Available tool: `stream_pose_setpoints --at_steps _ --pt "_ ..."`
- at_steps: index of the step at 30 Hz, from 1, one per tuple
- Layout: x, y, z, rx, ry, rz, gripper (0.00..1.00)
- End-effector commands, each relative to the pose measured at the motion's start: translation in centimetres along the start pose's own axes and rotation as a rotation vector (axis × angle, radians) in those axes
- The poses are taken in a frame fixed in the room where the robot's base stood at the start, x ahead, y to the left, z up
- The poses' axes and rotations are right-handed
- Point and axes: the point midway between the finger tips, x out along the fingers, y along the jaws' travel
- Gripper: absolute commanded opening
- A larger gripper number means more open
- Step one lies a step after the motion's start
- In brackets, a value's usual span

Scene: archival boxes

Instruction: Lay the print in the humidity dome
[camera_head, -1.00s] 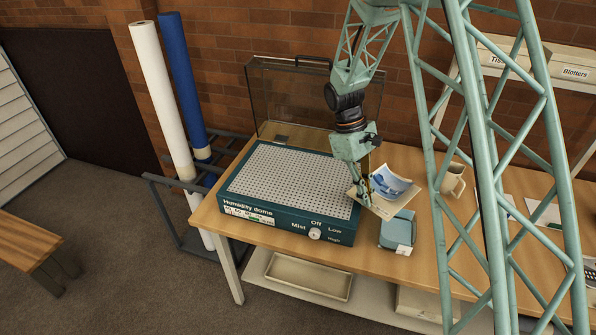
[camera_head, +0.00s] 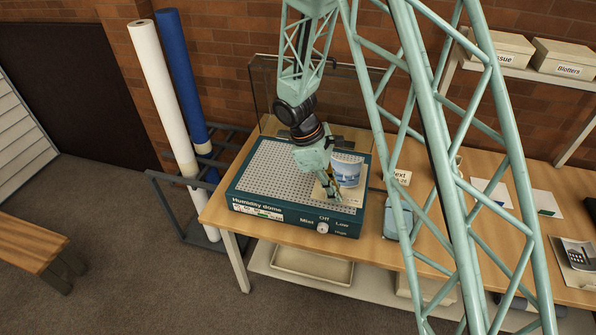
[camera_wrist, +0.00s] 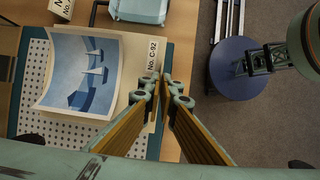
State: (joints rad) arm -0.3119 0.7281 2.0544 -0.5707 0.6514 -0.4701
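The print (camera_head: 346,170) is a blue sailboat picture, bowed upward, on a cream mount. The wrist view shows the print (camera_wrist: 85,72) with a "No. C-92" label at its edge. My gripper (camera_head: 334,197) is shut on the mount's edge; its fingertips (camera_wrist: 165,88) pinch beside the label. The print is over the right part of the humidity dome's perforated bed (camera_head: 270,175); whether it touches the bed is unclear. The dome's teal base (camera_head: 270,213) has a front knob (camera_head: 322,228) near "Off". Its clear lid (camera_head: 262,95) stands open behind, partly hidden by my arm.
A small teal-grey box (camera_head: 398,219) stands on the bench (camera_head: 375,250) right of the dome. Shelf boxes (camera_head: 567,57) are at upper right. White and blue rolls (camera_head: 160,95) stand left of the bench.

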Motion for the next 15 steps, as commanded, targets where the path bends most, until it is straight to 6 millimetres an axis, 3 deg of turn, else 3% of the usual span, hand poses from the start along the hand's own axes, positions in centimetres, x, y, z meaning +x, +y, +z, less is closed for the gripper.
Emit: stream_pose_setpoints --at_steps 15 --pt "-0.25 0.31 -0.70 0.000 0.000 0.001 0.00"
